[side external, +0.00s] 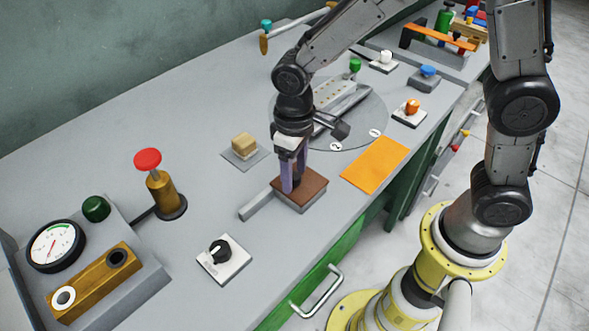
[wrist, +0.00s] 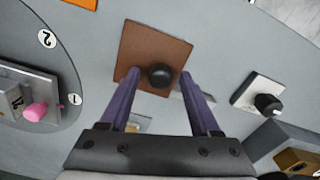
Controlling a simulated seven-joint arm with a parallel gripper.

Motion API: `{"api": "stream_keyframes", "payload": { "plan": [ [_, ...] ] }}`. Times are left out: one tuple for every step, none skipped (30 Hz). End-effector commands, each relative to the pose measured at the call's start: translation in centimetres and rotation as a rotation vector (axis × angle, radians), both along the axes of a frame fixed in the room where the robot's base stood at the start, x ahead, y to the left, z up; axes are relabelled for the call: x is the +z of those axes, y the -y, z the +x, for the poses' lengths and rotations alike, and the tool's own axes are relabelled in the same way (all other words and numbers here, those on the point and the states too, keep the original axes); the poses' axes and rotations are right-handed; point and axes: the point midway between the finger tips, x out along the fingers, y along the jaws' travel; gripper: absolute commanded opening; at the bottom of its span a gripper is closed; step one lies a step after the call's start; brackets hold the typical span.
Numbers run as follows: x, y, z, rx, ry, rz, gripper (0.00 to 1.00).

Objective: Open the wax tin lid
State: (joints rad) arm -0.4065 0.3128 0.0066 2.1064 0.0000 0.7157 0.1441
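The wax tin appears to be the low square box with a flat brown lid (side external: 312,190), and the lid looks seated on it. In the wrist view the brown lid (wrist: 150,48) carries a round black knob (wrist: 160,76) near its lower edge. My gripper (side external: 292,188) is over the lid with its purple fingers pointing down. In the wrist view my gripper (wrist: 159,75) is open, with one finger on each side of the knob and a visible gap to each. The knob is mostly hidden by the fingers in the side view.
A grey bar (side external: 258,204) extends left from the tin. A tan block on a plate (side external: 243,146), an orange mat (side external: 375,164) and a black dial on a white plate (side external: 222,256) surround it. A red-topped post (side external: 160,185) stands left. A round turntable (side external: 365,135) lies behind.

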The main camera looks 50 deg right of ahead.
Motion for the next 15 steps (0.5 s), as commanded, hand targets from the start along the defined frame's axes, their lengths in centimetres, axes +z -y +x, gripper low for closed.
{"api": "stream_keyframes", "payload": {
  "plan": [
    [0.01, 0.00, 0.00, 0.000, 0.000, 0.000, 0.55],
    [0.02, 0.00, 0.00, 0.000, 0.000, 0.000, 0.49],
    [0.02, 0.00, 0.00, 0.000, 0.000, 0.000, 0.42],
    [0.03, 0.00, 0.00, 0.000, 0.000, 0.000, 0.37],
    [0.03, 0.00, 0.00, 0.000, 0.000, 0.000, 0.31],
    [0.03, 0.00, 0.00, 0.000, 0.000, 0.000, 0.24],
    [0.04, 0.00, 0.00, 0.000, 0.000, 0.000, 0.19],
    [0.04, 0.00, 0.00, 0.000, 0.000, 0.000, 0.13],
    [0.04, 0.00, 0.00, 0.000, 0.000, 0.000, 0.06],
    [0.04, 0.00, 0.00, 0.000, 0.000, 0.000, 0.01],
    [0.04, 0.00, 0.00, 0.000, 0.000, 0.000, 0.00],
    [0.05, 0.00, 0.00, 0.000, 0.000, 0.000, 0.00],
    [0.05, 0.00, 0.00, 0.000, 0.000, 0.000, 0.00],
    [0.05, 0.00, 0.00, 0.000, 0.000, 0.000, 0.00],
    [0.06, 0.00, 0.00, 0.000, 0.000, 0.000, 0.00]
  ]
}}
